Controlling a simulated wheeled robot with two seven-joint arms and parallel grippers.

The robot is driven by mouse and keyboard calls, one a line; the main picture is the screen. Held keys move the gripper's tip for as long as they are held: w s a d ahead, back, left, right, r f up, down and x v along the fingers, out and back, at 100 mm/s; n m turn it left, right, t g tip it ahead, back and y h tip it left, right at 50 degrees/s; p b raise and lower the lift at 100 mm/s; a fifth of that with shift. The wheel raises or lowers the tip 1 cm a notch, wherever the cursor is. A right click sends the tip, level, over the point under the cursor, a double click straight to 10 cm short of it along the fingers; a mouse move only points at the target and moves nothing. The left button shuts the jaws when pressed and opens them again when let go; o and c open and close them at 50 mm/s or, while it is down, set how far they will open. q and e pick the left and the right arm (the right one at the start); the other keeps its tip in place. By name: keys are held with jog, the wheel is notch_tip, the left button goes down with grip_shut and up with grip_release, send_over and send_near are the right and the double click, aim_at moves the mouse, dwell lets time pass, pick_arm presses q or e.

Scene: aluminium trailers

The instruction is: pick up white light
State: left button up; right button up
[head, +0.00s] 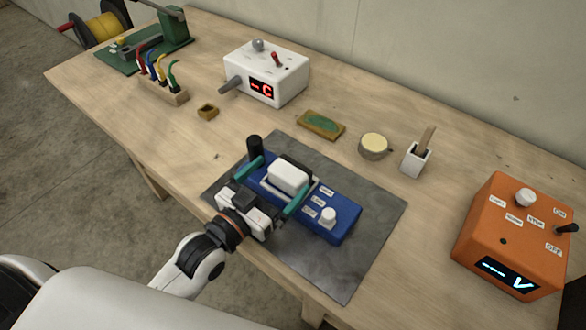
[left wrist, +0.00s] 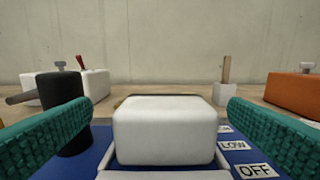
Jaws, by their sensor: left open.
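The white light (head: 289,174) is a rounded white block seated on a blue box (head: 335,219) with labels and a white knob. In the left wrist view the white light (left wrist: 166,130) fills the middle, close to the camera. My left gripper (head: 273,184) is open. Its teal fingers stand on either side of the white light, and the left wrist view (left wrist: 160,128) shows gaps between the fingers and the block. A black cylinder (head: 254,147) stands at the blue box's far left end. My right gripper is not in view.
The blue box rests on a grey mat (head: 372,232). An orange box (head: 518,237) stands at the right, and a white box with a red display (head: 267,74) at the back. A small tin (head: 374,146) and a white holder (head: 416,160) stand behind the mat.

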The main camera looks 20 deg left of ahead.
aim_at(298, 161)
pick_arm(q)
jog(key=p+x, duration=0.1)
jog(key=x, duration=0.3)
jog(key=shift+w+d, duration=0.2)
jog(key=shift+d, duration=0.05)
jog(key=shift+w+d, duration=0.1)
jog(key=shift+w, duration=0.1)
jog(key=c, duration=1.1)
jog(key=shift+c, duration=0.2)
